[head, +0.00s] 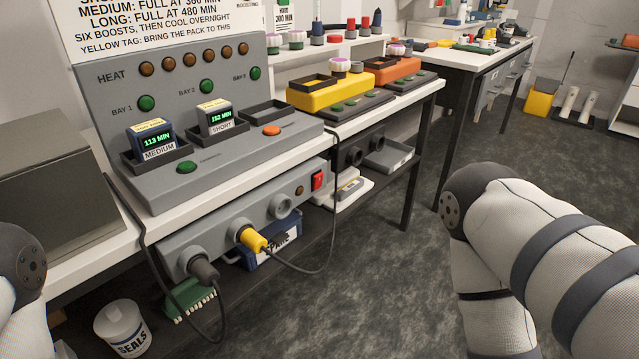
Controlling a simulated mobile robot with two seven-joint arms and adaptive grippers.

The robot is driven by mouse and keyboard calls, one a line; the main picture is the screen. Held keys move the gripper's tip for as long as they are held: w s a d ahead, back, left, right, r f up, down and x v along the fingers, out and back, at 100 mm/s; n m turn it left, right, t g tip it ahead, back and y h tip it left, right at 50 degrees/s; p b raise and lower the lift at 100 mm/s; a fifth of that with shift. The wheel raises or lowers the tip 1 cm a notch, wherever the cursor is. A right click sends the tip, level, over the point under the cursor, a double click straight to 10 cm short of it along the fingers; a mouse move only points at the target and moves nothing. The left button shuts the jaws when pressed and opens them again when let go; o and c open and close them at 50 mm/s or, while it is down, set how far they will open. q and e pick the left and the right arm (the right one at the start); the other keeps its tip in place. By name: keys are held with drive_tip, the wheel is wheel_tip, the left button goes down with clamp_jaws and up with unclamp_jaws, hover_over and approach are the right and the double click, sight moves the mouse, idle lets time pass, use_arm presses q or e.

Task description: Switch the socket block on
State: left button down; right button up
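The socket block (238,221) is a long grey box fixed along the front of the bench, below its top. A red rocker switch (317,180) is at its right end, with a small dull orange-brown lamp (299,190) beside it. A black plug (204,271) is in the left socket and a yellow plug (252,240) is in a middle socket. A further socket (281,205) to the right is empty. I cannot tell which way the switch is tipped. Only parts of my arms show at the left and right edges; both grippers are out of view.
On the bench, a grey charger panel (180,95) holds two packs, reading 113 MIN (152,140) and 152 MIN (216,117). Black cables hang before the block. A grey box (60,170) stands at left, a SEALS tub (122,327) below. The floor in front is clear.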

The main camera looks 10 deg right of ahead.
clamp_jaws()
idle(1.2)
